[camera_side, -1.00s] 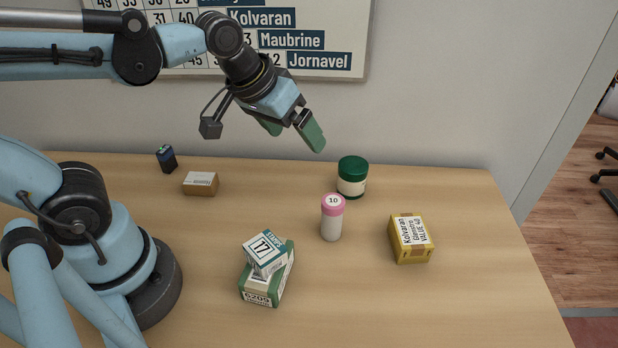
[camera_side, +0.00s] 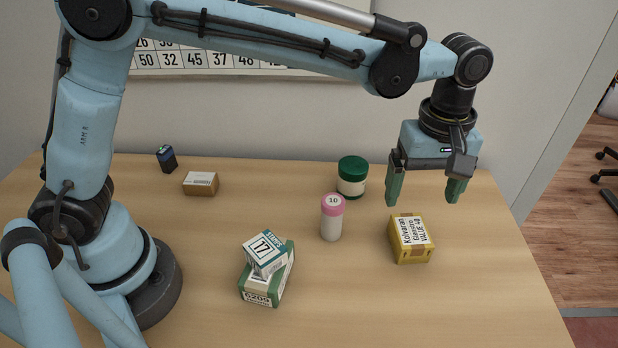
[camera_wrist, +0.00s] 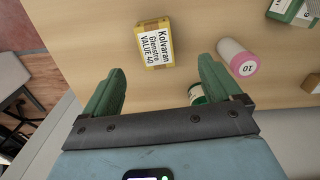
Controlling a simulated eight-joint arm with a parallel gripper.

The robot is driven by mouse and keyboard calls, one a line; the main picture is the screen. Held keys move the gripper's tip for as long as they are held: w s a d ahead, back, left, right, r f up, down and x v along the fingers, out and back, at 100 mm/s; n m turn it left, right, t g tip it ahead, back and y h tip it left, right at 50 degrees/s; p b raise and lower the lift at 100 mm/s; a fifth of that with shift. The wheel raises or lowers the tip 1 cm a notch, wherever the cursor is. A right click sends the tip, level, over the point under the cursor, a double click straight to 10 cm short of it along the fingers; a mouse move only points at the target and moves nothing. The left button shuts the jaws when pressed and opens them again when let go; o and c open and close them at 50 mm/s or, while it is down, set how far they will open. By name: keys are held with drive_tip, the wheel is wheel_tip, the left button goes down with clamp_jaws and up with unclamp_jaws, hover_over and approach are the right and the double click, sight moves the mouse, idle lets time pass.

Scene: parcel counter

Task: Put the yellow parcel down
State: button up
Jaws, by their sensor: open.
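The yellow parcel (camera_side: 404,247) lies on the table at the right, with a white label reading "Kolvaran Glenstro VALUE 40". My gripper (camera_side: 424,197) is open and empty above the table, over and slightly behind the parcel, with its green fingers pointing down. The fingers do not touch the parcel. In the wrist view the parcel (camera_wrist: 145,57) lies beyond the gap between the two fingers (camera_wrist: 161,88), with its label facing the camera.
A pink-capped bottle marked 10 (camera_side: 331,222) and a green-lidded jar (camera_side: 352,182) stand left of the parcel. A small box marked 17 (camera_side: 264,253) sits on a green-white box (camera_side: 262,294). A brown box (camera_side: 200,188) and dark item (camera_side: 166,160) stand far left. The front right table is clear.

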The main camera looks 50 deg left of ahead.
sight(412, 230)
wheel_tip(412, 230, down, 7)
drive_tip(key=shift+w+r, duration=0.1)
drive_tip(key=shift+w+f, duration=0.25)
drive_tip(key=shift+f, duration=1.1)
drive_tip(key=shift+w+f, duration=0.2)
drive_tip(key=shift+f, duration=1.1)
drive_tip(key=shift+c, duration=0.3)
drive_tip(key=c, duration=1.2)
drive_tip(key=shift+r, duration=0.15)
